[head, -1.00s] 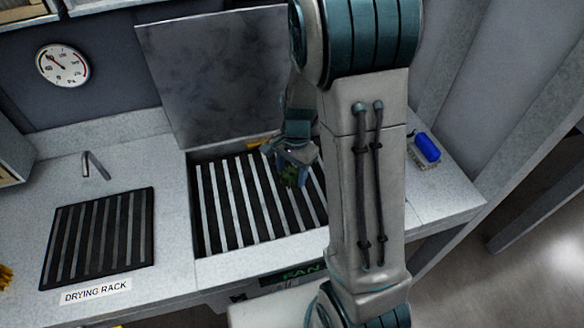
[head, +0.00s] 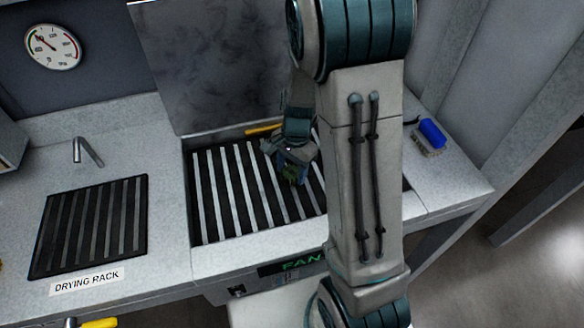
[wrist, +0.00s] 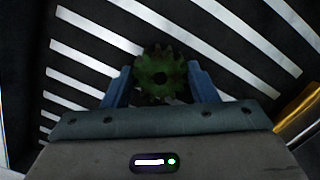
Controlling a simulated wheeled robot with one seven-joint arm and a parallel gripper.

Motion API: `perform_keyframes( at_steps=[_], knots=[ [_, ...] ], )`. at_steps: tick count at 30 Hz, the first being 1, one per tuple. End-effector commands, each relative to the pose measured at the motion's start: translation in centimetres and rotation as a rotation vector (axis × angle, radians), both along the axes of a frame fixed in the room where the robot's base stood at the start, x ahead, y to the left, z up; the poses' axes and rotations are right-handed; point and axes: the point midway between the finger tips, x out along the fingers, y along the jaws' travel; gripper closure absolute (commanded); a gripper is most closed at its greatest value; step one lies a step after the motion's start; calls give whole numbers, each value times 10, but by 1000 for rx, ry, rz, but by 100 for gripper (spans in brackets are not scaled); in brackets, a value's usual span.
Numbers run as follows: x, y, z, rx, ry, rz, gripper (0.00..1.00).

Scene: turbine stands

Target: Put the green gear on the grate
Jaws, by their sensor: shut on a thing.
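The green gear (wrist: 160,73) is between the two blue fingers of my gripper (wrist: 160,88) in the wrist view. My gripper is shut on it. The grate (wrist: 216,38), with pale bars over a dark well, lies below the gear. In the head view my gripper (head: 290,172) holds the gear (head: 291,174) over the right half of the grate (head: 225,190). Whether the gear touches the bars I cannot tell. My arm hides the right end of the grate.
A drying rack (head: 92,228) with dark slats lies on the counter at left, near a tap (head: 86,150). A blue brush (head: 431,134) lies at right. A yellow thing (head: 263,131) is at the grate's back edge. A grey panel (head: 210,65) rises behind.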

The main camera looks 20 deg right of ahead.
Motion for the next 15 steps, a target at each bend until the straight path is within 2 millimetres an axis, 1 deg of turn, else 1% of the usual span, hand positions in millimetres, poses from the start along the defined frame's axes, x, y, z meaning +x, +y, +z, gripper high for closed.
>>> perform_keyframes(
  at_steps=[6,7,8,9,15],
  knots=[
    [0,0,-5,0,0,0,88],
    [0,0,-5,0,0,0,42],
    [0,0,-4,0,0,0,33],
    [0,0,-4,0,0,0,22],
    [0,0,-4,0,0,0,22]
  ],
)
